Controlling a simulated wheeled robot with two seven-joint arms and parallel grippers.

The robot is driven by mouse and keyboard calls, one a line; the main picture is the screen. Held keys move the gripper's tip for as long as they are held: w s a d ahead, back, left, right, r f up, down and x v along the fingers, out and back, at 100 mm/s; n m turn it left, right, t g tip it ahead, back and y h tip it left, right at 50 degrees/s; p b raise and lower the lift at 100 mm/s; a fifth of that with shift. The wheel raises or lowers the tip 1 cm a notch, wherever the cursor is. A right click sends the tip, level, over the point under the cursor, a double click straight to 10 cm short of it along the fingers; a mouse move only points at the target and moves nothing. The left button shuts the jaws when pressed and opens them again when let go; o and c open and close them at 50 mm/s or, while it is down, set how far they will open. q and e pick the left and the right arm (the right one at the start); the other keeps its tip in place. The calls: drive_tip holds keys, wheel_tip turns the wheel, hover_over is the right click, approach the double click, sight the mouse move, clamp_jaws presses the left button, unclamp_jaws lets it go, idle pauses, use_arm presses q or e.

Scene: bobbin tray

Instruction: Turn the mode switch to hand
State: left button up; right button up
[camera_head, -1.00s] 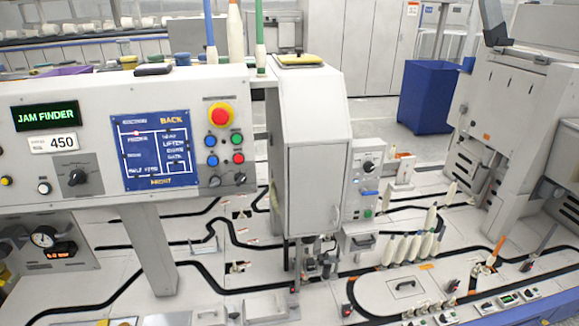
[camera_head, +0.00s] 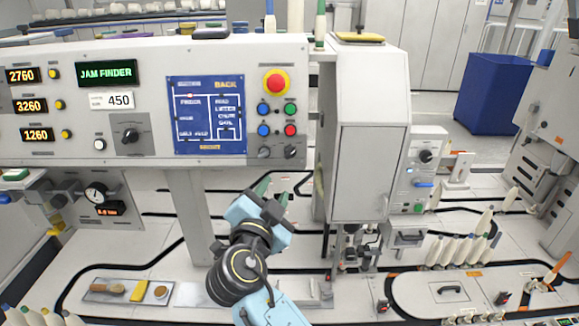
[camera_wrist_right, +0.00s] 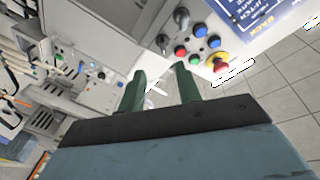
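I cannot read which knob is the mode switch. On the control panel (camera_head: 45,140), two small dark knobs (camera_head: 277,152) sit below the coloured buttons; they also show in the right wrist view (camera_wrist_right: 172,30). A larger black rotary knob (camera_head: 130,135) is farther left on the panel. Another black knob (camera_head: 426,156) is on the small box right of the grey cabinet. My right gripper (camera_head: 270,187) is below the panel, apart from all the knobs. Its green fingers are open and empty in the right wrist view (camera_wrist_right: 158,82). My left gripper is out of view.
A red stop button (camera_head: 275,82) and several coloured buttons are above the two small knobs. The tall grey cabinet (camera_head: 368,130) stands right of the panel. A blue bin (camera_head: 495,95) stands behind.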

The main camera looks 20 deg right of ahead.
sight(290, 155)
drive_tip(key=shift+m, duration=0.3)
drive_tip(key=p+x, duration=0.1)
drive_tip(key=x, duration=0.7)
drive_tip(key=r+p+x, duration=0.1)
drive_tip(key=x, duration=0.3)
drive_tip(key=shift+d+r+p, duration=0.1)
drive_tip(key=shift+d+p, duration=0.1)
drive_tip(key=shift+p, duration=0.1)
drive_tip(key=shift+w+d, duration=0.3)
drive_tip(key=shift+w, duration=0.2)
clamp_jaws()
